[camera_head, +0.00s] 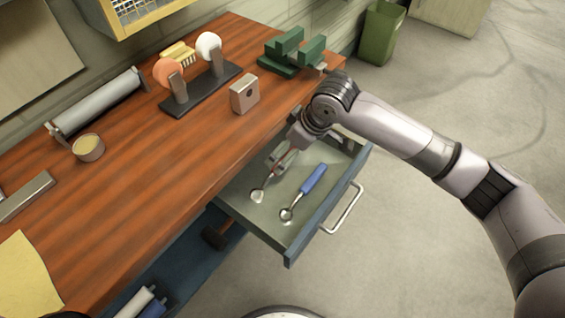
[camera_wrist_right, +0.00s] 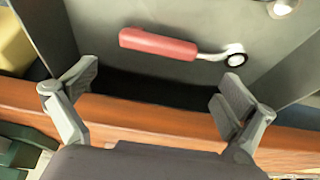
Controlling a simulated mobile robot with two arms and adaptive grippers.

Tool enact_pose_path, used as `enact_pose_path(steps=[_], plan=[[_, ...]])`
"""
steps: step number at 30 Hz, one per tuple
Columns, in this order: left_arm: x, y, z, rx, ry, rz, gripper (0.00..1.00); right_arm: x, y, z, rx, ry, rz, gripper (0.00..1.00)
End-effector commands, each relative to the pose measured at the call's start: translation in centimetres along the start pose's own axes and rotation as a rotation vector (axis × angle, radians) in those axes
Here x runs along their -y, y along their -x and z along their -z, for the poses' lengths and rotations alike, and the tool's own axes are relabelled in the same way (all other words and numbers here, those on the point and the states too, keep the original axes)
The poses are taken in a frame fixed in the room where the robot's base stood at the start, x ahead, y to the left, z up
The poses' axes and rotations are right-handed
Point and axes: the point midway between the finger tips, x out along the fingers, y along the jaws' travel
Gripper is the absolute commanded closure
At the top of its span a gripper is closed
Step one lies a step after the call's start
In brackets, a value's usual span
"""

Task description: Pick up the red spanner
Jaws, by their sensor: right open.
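The red spanner (camera_wrist_right: 158,43) lies in the open drawer, with a red handle and a silver ring end, in the right wrist view. In the head view its silver end (camera_head: 258,196) shows, and my right gripper partly hides its handle. My right gripper (camera_head: 284,157) reaches down over the drawer near the handle. In the wrist view its two fingers (camera_wrist_right: 155,98) are wide apart with nothing between them, and the spanner lies beyond the fingertips. My left gripper is not in view.
A blue-handled spanner (camera_head: 304,192) lies beside the red one in the drawer (camera_head: 278,228). The wooden bench (camera_head: 160,170) carries a grey box (camera_head: 244,94), a green vise (camera_head: 293,54) and a two-wheel grinder (camera_head: 200,91). A green bin (camera_head: 381,32) stands on the floor.

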Motion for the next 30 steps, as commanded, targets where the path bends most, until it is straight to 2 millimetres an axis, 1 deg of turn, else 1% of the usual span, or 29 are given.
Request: enact_pose_path(steps=[1, 3, 5, 7, 12, 15, 18, 24, 30], plan=[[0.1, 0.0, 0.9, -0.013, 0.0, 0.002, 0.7, 0.0, -0.4, -0.1, 0.002, 0.0, 0.0, 0.0], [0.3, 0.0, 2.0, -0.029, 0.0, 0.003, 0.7, 0.0, -0.7, -0.1, 0.001, 0.0, -0.001, 0.0], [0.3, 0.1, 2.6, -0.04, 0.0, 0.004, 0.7, -0.1, -1.1, -0.1, 0.001, 0.0, -0.001, 0.0], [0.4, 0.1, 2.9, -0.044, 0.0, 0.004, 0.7, -0.2, -1.9, -0.1, 0.003, -0.002, -0.001, 0.0], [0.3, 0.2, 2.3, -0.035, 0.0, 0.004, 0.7, -0.3, -4.5, -0.2, 0.002, 0.0, 0.0, 0.0], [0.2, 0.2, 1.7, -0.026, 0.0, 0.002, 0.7, -0.4, -5.5, -0.2, 0.002, 0.0, -0.001, 0.0], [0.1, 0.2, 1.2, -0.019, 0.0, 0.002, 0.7, -0.4, -5.9, -0.2, 0.0, 0.0, -0.001, 0.0], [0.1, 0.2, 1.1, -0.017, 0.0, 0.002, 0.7, -0.4, -5.9, -0.2, 0.0, 0.001, -0.001, 0.01], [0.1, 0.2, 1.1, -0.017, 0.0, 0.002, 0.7, -0.4, -5.9, -0.2, 0.0, 0.0, -0.001, 0.14]])
